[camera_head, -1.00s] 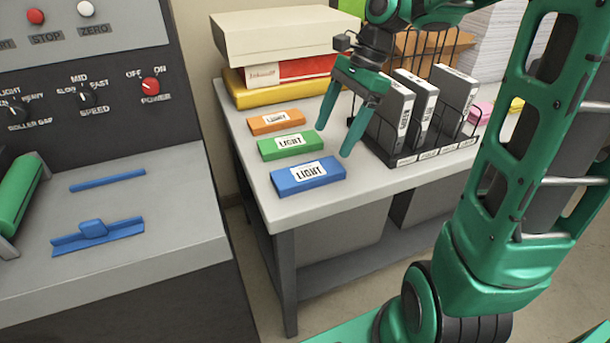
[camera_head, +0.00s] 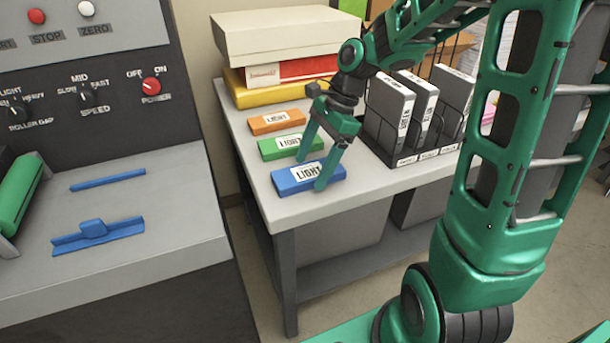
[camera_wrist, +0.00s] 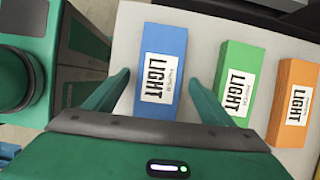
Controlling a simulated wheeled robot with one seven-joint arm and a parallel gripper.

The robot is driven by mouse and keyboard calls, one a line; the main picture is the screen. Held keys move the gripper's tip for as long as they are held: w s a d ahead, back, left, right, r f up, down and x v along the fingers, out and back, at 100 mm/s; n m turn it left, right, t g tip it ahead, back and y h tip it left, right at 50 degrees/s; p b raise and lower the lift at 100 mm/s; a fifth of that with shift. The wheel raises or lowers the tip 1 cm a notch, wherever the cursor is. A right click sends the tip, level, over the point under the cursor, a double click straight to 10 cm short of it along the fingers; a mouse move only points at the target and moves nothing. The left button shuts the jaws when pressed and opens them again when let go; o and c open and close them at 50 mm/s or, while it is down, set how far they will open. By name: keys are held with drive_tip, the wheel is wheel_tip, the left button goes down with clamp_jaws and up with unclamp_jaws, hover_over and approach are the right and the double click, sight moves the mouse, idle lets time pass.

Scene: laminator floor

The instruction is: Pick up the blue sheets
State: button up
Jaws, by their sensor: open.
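The blue sheets are a flat blue block (camera_head: 285,184) with a white LIGHT label, lying at the front left corner of the grey table (camera_head: 330,208). My gripper (camera_head: 311,174) is open above the blue block in the head view and partly hides its label. In the wrist view the blue block (camera_wrist: 162,72) lies between my two open fingers (camera_wrist: 160,82), one on each side. The right finger lies in the gap between the blue block and a green block (camera_wrist: 238,82). I cannot tell whether the fingers touch the blue block.
Green (camera_head: 281,146) and orange (camera_head: 276,122) LIGHT blocks lie behind the blue one. A wire rack (camera_head: 452,128) with grey binders stands to the right. Stacked boxes (camera_head: 284,38) stand at the back. A machine (camera_head: 110,225) with knobs is at left.

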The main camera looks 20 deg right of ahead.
drive_tip(key=shift+a+f, duration=0.2)
drive_tip(key=shift+f, duration=0.25)
drive_tip(key=c, duration=1.3)
drive_tip(key=shift+c, duration=0.2)
drive_tip(key=shift+r, duration=0.2)
